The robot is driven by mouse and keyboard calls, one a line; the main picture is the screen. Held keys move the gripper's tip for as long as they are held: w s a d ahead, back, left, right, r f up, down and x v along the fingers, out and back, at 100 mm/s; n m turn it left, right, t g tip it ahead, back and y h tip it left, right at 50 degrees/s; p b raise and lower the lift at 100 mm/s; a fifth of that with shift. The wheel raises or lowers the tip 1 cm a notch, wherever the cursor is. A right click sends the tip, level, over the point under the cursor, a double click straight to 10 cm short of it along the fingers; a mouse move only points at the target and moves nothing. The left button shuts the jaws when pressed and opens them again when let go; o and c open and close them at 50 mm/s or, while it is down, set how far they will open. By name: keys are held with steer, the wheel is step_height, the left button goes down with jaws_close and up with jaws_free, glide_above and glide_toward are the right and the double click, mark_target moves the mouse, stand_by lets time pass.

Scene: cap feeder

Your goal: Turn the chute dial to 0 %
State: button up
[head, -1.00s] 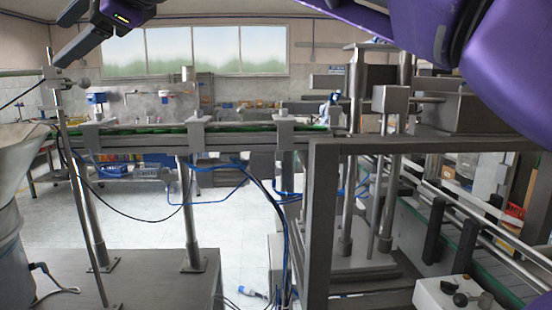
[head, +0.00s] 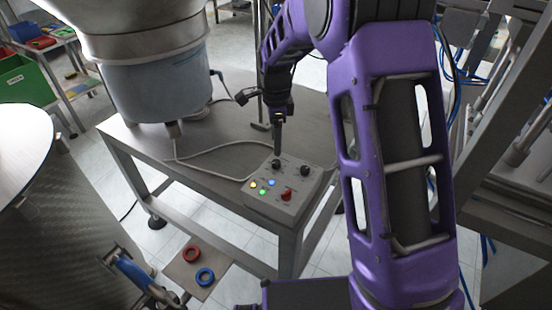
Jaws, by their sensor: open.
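A grey control box (head: 283,192) sits on the near right corner of a metal table. On its top are two black dials, a left one (head: 276,164) and a right one (head: 305,171). I cannot read the labels, so I cannot tell which is the chute dial or where it points. My gripper (head: 278,153) points down right at the left black dial and partly hides its upper side. Its fingers are seen edge-on, with no gap visible between them; they are open. I cannot tell whether they touch the dial or are around it.
The box also bears several lit buttons (head: 262,188) and a red knob (head: 287,196). A large feeder bowl (head: 150,75) stands on the table (head: 150,150) behind left, with a grey cable across the top. A metal frame (head: 515,130) rises at right.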

mark_target(276, 162)
step_height(276, 162, down, 7)
steer(key=shift+f+b, duration=0.15)
steer(key=shift+b, duration=0.2)
jaws_close()
